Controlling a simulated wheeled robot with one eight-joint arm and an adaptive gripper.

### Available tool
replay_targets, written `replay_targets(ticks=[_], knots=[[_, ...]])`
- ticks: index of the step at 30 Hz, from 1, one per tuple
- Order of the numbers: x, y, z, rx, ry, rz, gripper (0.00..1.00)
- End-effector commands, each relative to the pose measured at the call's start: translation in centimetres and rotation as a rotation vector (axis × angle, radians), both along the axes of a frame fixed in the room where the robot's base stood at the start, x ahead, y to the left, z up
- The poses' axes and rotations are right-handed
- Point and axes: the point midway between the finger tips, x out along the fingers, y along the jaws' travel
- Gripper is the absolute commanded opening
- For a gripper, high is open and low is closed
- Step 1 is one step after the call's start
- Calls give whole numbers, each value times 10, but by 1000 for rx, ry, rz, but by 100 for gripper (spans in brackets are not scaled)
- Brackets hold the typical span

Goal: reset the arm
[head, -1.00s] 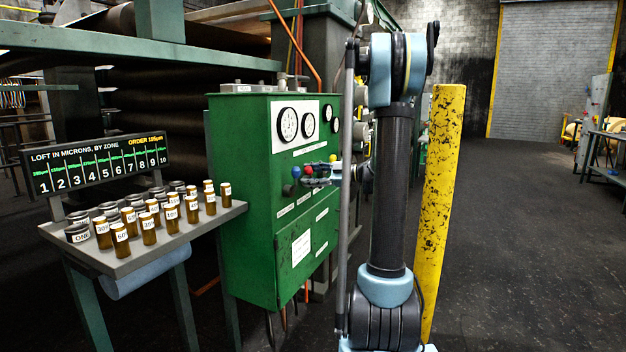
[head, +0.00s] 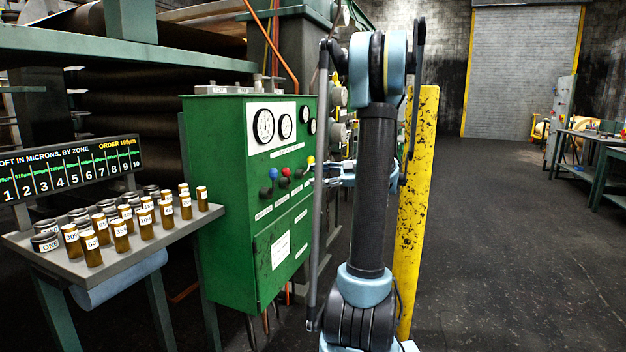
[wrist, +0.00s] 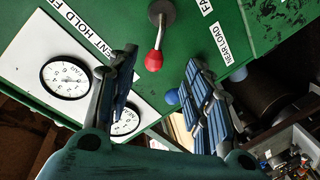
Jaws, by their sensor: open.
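My gripper (head: 326,174) is open and empty, to the right of the levers on the green control cabinet (head: 225,215). In the head view it is partly hidden by my arm. The levers have a blue knob (head: 273,173), a red knob (head: 286,172) and a yellow knob (head: 311,160). In the wrist view the two fingers of my gripper (wrist: 160,62) are spread apart. The red knob (wrist: 154,60) shows between them in the picture, and no grip on it is seen. A blue knob (wrist: 172,97) is close to the right finger.
A tray table (head: 207,217) with several amber bottles (head: 120,235) stands left of the cabinet, beneath a loft display (head: 70,170). A yellow post (head: 418,220) stands just right of my arm. The floor (head: 520,260) on the right is open.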

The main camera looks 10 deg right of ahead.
Motion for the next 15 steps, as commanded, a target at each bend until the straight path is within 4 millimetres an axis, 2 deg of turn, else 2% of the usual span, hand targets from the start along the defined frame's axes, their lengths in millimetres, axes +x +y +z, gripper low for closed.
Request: replay_targets(ticks=[10, 15], knots=[[-2, 2, 0, -2, 12, 0, 46], [-19, 22, -5, -27, 145, -6, 46]])
